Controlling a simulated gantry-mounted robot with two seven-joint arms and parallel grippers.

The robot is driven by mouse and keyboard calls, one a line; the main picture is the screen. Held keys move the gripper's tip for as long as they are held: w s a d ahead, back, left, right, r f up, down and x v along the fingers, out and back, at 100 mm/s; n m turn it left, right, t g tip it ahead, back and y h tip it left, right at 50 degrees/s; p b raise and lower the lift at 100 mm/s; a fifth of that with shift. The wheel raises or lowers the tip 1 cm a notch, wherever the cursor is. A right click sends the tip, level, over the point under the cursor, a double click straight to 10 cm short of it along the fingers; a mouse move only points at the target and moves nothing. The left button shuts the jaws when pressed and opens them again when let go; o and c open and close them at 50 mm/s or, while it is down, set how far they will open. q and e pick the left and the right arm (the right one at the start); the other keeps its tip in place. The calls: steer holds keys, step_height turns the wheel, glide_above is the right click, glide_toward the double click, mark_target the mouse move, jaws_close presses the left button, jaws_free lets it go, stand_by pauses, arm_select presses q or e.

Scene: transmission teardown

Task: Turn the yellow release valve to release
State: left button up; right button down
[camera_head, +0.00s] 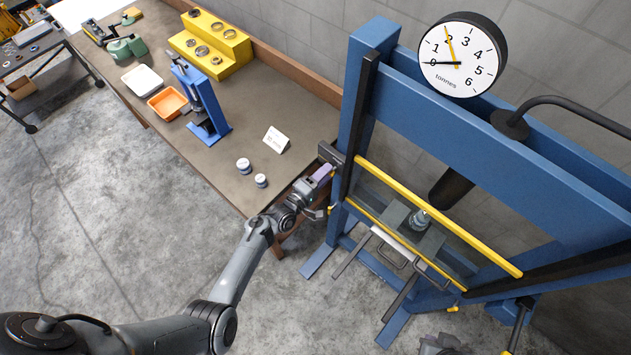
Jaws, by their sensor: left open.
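The blue hydraulic press frame (470,130) stands at the right. A small yellow piece (331,209) shows low on its left post, beside my left gripper; it may be the release valve, but it is too small to be sure. My left gripper (326,193) is open at the left post, with one purple-padded finger above and the other finger lower. I cannot tell whether it touches the yellow piece. A grey part at the bottom edge (440,345) looks like my right gripper, mostly cut off. The round gauge (463,55) has its black needle at 0 and a yellow needle near 2.
A yellow-edged clear guard (440,218) crosses the press front, with a dark ram (450,188) behind it. The brown bench (220,165) holds an orange tray (168,103), a blue arbor press (207,105), a yellow stepped stand (210,45) and two small jars. Open concrete floor lies in front.

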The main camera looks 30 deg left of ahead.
arm_select(q)
steer(key=v, duration=1)
steer(key=shift+s, duration=0.25)
steer(key=shift+a, duration=0.1)
steer(key=s+r+m+g+y+p, duration=0.2)
steer(key=s+r+m+g, duration=0.5)
steer(key=s, duration=0.4)
steer(key=s+r+m+g+y+p, duration=0.2)
steer(key=s+r+m+g, duration=0.4)
steer(key=s+m, duration=0.3)
steer(key=shift+s+r+m+g, duration=0.4)
steer(key=shift+s, duration=0.6)
